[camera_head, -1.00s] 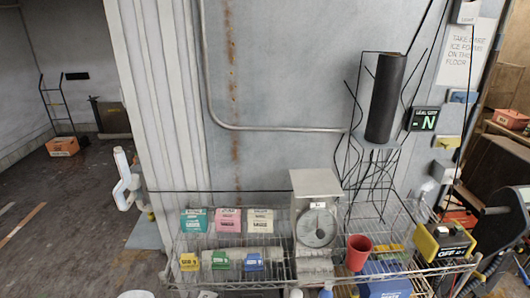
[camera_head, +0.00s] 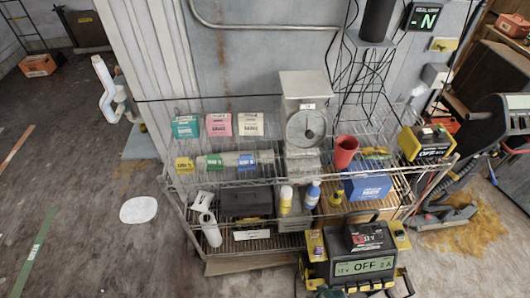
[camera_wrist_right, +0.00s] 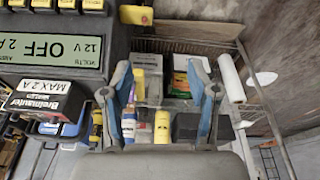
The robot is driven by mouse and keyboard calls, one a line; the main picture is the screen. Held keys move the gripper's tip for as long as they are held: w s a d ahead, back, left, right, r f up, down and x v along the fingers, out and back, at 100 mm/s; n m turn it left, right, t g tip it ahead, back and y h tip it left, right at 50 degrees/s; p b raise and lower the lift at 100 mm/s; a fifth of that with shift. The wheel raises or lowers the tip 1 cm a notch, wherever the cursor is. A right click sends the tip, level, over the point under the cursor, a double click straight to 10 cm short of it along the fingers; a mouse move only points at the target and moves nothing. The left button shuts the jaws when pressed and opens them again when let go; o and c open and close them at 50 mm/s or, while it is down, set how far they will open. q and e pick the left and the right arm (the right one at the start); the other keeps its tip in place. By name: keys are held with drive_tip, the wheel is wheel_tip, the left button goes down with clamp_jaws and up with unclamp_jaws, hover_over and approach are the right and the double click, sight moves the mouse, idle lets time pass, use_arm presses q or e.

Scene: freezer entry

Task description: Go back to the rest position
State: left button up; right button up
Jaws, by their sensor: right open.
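My right gripper (camera_wrist_right: 160,88) shows in the right wrist view. Its two blue-grey fingers are spread apart, with nothing held between them. Beyond the fingers are a yellow bottle (camera_wrist_right: 162,126) and a blue bottle (camera_wrist_right: 129,124) on a shelf, apparently farther away than the fingertips. In the head view neither gripper can be made out. My left gripper is in no view.
A wire rack (camera_head: 170,192) stands against the wall, holding boxes, a dial scale (camera_head: 305,125) and a red cup (camera_head: 345,150). A yellow-black charger (camera_head: 360,262) reading OFF is at the front. Open floor (camera_head: 90,240) lies left.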

drive_tip(key=s+f+g, duration=0.1)
drive_tip(key=s+f, duration=0.2)
drive_tip(key=f, duration=0.8)
drive_tip(key=s+f, duration=0.4)
drive_tip(key=f, duration=0.6)
drive_tip(key=s+d+f+g, duration=0.1)
drive_tip(key=s+d+f, duration=0.2)
drive_tip(key=s+f, duration=0.8)
drive_tip(key=s, duration=0.3)
drive_tip(key=shift+d, duration=0.2)
drive_tip(key=shift+s, duration=0.1)
